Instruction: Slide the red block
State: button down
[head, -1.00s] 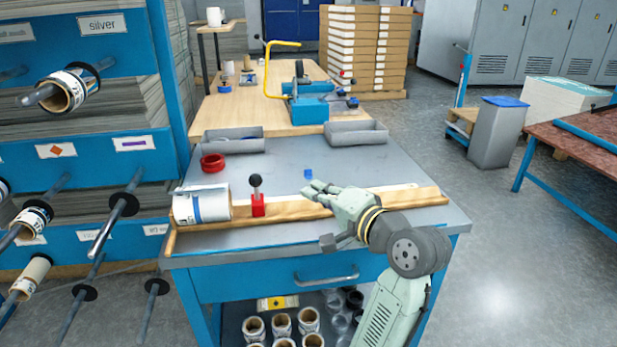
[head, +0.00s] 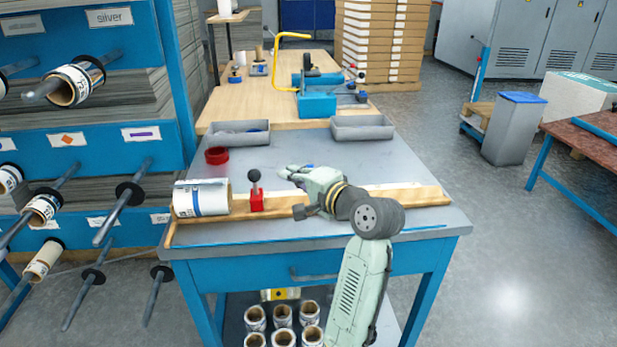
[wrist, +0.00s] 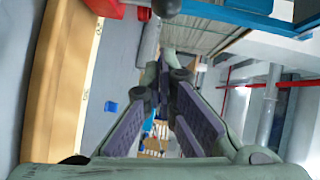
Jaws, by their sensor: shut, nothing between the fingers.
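The red block (head: 257,203) sits on the wooden rail (head: 410,197) at the front of the blue-framed bench. A black ball knob on a short stem stands up from it. My gripper (head: 287,173) is shut and empty, to the right of the block and apart from it, with its fingers pointing left. In the wrist view my gripper (wrist: 165,78) has its fingertips together, and a dark ball, likely the knob (wrist: 166,7), shows at the top edge.
A white roll (head: 201,198) lies at the rail's left end. Behind are a red ring (head: 217,155) and two grey trays (head: 239,134) (head: 362,127). A small blue piece (wrist: 112,107) lies beside the rail. The bench top behind the rail is mostly clear.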

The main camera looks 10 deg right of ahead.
aim_at(259, 177)
jog(key=shift+w+a+f, duration=0.1)
jog(key=shift+a+f, duration=0.05)
jog(key=shift+a, duration=0.65)
jog(key=shift+w+a+f, duration=0.1)
jog(key=shift+a+f, duration=0.05)
jog(key=shift+a, duration=0.65)
jog(key=a+p, duration=0.1)
jog(key=a, duration=0.3)
jog(key=shift+p, duration=0.4)
jog(key=shift+d, duration=0.2)
